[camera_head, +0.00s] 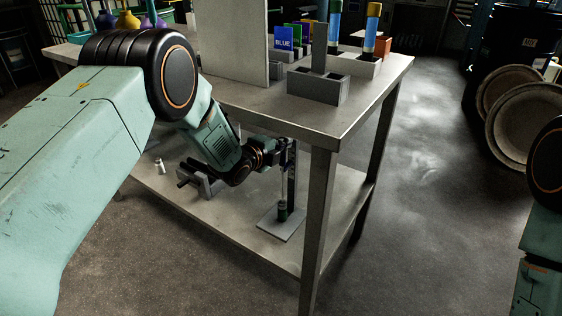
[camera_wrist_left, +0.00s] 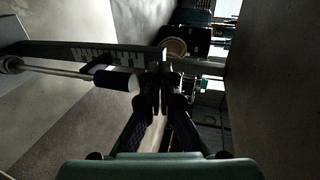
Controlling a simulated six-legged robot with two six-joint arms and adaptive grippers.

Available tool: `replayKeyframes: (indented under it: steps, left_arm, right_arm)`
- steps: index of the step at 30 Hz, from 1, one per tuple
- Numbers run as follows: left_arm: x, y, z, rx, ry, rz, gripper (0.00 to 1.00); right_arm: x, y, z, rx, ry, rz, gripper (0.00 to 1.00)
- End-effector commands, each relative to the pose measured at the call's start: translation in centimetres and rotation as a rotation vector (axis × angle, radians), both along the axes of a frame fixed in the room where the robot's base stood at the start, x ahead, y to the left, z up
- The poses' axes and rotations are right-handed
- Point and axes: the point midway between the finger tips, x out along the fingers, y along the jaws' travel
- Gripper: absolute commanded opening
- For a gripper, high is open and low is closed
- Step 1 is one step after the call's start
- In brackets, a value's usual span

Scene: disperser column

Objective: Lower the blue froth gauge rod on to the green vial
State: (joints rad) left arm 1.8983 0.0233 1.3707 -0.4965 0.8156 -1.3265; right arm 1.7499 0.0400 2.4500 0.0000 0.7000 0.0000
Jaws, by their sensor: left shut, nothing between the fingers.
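My left gripper (camera_head: 285,150) reaches under the table top, beside the upper part of a dark upright stand (camera_head: 292,172) on the lower shelf. The green vial (camera_head: 283,211) stands on the stand's grey base plate, and a thin rod (camera_head: 282,188) hangs above it. In the left wrist view, the left gripper (camera_wrist_left: 160,85) is shut and empty. A dark blue cylinder with a pale end face (camera_wrist_left: 115,80) lies just left of its fingertips, on the rod (camera_wrist_left: 60,69). I cannot tell whether they touch. The rod's contact with the vial is unclear. My right gripper is out of view.
The table top (camera_head: 300,118) overhangs the shelf (camera_head: 240,222), with a leg (camera_head: 318,215) right of the stand. A dark clamp-like fixture (camera_head: 200,180) and a small white item (camera_head: 159,166) sit left on the shelf. Grey blocks with coloured tubes stand on the top.

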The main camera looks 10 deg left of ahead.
Motion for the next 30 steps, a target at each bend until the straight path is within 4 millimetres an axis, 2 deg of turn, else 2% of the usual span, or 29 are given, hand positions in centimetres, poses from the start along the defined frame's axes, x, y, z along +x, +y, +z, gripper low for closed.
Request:
replayKeyframes:
  steps: [18, 30]
  left_arm:
    - [0.0, 0.0, -0.3, 0.0, 0.001, 0.0, 0.0]
    - [0.0, 0.0, 0.9, 0.0, 0.001, 0.0, 0.0]
  right_arm:
    - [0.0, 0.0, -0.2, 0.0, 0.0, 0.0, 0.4]
    - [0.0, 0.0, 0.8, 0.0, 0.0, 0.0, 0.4]
